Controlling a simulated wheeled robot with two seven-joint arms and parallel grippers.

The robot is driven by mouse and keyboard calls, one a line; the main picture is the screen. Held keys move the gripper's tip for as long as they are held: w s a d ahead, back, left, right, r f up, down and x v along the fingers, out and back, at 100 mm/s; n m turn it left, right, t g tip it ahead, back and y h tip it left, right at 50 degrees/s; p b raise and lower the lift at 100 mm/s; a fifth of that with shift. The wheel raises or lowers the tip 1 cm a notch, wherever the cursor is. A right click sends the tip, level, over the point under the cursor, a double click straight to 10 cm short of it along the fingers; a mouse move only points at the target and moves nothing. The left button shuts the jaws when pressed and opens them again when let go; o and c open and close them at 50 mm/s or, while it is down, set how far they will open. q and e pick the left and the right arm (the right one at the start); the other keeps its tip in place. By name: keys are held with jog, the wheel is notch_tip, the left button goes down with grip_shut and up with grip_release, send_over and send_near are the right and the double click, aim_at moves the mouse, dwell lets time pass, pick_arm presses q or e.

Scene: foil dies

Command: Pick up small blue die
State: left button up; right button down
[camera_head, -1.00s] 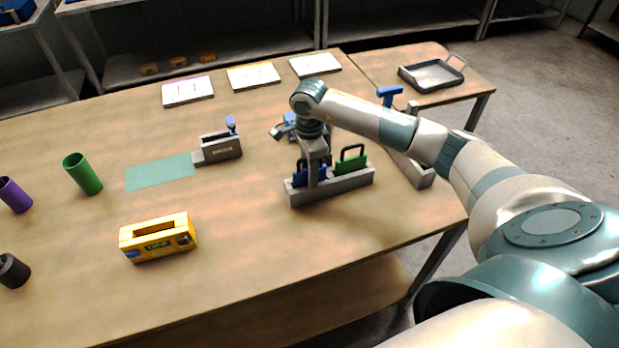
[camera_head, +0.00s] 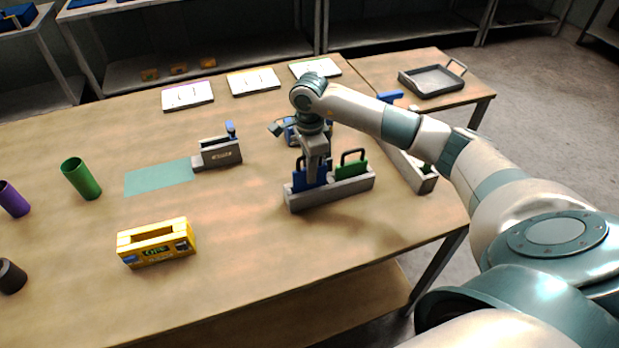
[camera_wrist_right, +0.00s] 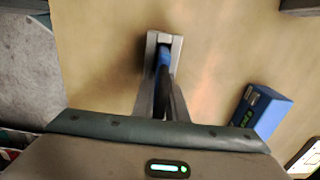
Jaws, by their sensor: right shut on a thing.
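The small blue die (camera_head: 299,179) is an upright blue plate with a dark handle, at the left end of a grey rack (camera_head: 335,193) in the head view. My right gripper (camera_head: 317,176) comes down over it from above and is shut on it, covering part of it. More of its blue face shows above the rack, but its lower edge is hidden, so I cannot tell whether it is clear of the slot. In the right wrist view the blue die (camera_wrist_right: 164,58) shows edge-on between the fingers. A green die (camera_head: 352,168) stands beside it in the rack. My left gripper is not in view.
A blue box (camera_head: 291,131) stands behind my gripper and shows in the wrist view (camera_wrist_right: 262,110). A grey press (camera_head: 217,153) and a teal mat (camera_head: 156,177) lie left. A yellow box (camera_head: 156,244) is at front left. A second grey rack (camera_head: 425,182) is right. The front middle is clear.

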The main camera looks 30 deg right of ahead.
notch_tip(320, 180, up, 6)
jog(key=shift+r+b, duration=0.15)
jog(key=shift+b, duration=1.05)
jog(key=shift+r, duration=0.75)
